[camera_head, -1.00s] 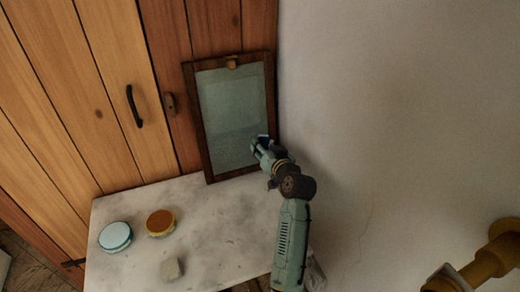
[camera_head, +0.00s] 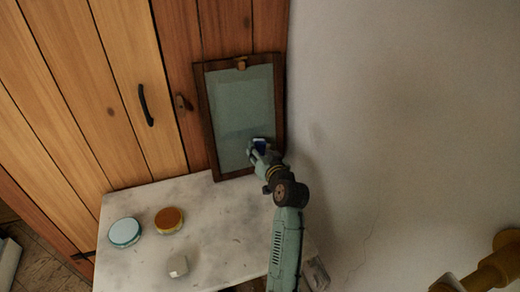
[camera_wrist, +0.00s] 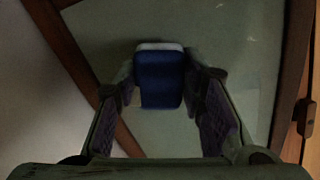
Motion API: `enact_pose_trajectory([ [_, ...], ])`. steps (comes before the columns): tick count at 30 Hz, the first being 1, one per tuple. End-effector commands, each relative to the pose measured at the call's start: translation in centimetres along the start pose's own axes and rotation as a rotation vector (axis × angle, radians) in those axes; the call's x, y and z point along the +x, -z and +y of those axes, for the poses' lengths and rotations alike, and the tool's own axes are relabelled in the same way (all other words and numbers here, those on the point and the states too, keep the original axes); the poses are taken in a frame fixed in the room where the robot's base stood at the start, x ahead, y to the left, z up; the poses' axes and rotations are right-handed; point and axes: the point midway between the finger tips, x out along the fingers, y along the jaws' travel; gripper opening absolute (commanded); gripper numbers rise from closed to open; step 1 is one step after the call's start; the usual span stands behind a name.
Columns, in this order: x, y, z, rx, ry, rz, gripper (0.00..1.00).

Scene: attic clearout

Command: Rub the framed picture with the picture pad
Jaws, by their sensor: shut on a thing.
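The framed picture (camera_head: 231,105) stands upright against the wooden wall at the back of the marble top, with a dark wooden frame and a grey-green face. My gripper (camera_head: 258,149) is in front of the lower right part of its face. In the wrist view my gripper (camera_wrist: 163,95) is shut on the picture pad (camera_wrist: 160,80), a blue block with a pale far edge. The pad (camera_head: 260,144) is small and partly hidden by the fingers in the head view. The pad is at or very near the face; I cannot tell if it touches.
A light-blue round tin (camera_head: 125,232), an orange-topped round tin (camera_head: 169,220) and a small pale block (camera_head: 178,265) sit on the left of the marble top (camera_head: 215,225). A white wall (camera_head: 400,110) is close on the right. A brass-coloured fixture (camera_head: 490,270) is at lower right.

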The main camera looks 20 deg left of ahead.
Motion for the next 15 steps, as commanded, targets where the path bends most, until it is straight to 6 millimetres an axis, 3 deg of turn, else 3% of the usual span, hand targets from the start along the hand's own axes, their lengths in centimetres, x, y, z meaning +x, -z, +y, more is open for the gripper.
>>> enact_pose_trajectory([
  [15, -5.0, 0.1, 0.1, 0.001, -0.004, 0.002, 0.09],
])
